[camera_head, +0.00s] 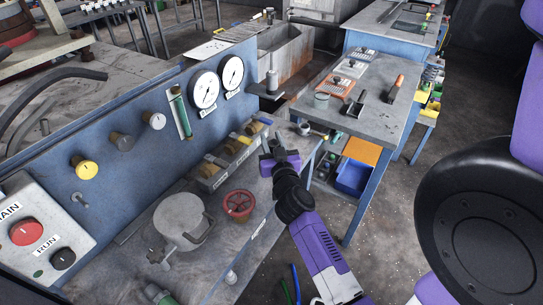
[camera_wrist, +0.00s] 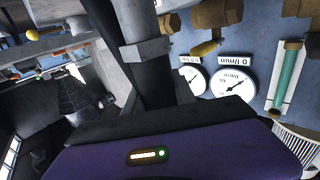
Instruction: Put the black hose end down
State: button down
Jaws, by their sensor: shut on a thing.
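My gripper (camera_head: 279,158) is at the front right end of the blue test bench, above its grey top near the right edge. In the wrist view my gripper (camera_wrist: 160,70) is shut on the black hose end (camera_wrist: 155,88), a dark piece running upward between grey finger parts. In the head view the held piece is small and mostly hidden by the gripper and wrist. I cannot tell whether it touches the bench top.
A red valve wheel (camera_head: 238,205) and a round grey lid (camera_head: 181,221) are left of my gripper. Two gauges (camera_head: 205,90) are on the blue panel. A grey table (camera_head: 372,95) with tools stands at the right.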

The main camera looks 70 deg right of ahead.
jog(key=shift+f+b, duration=1.55)
jog(key=shift+f, duration=0.35)
jog(key=shift+f, duration=0.2)
jog(key=c, duration=1)
grip_release()
jog(key=shift+c, duration=0.2)
jog(key=shift+r, duration=0.15)
jog(key=b+v, duration=0.1)
jog(key=v, duration=1.1)
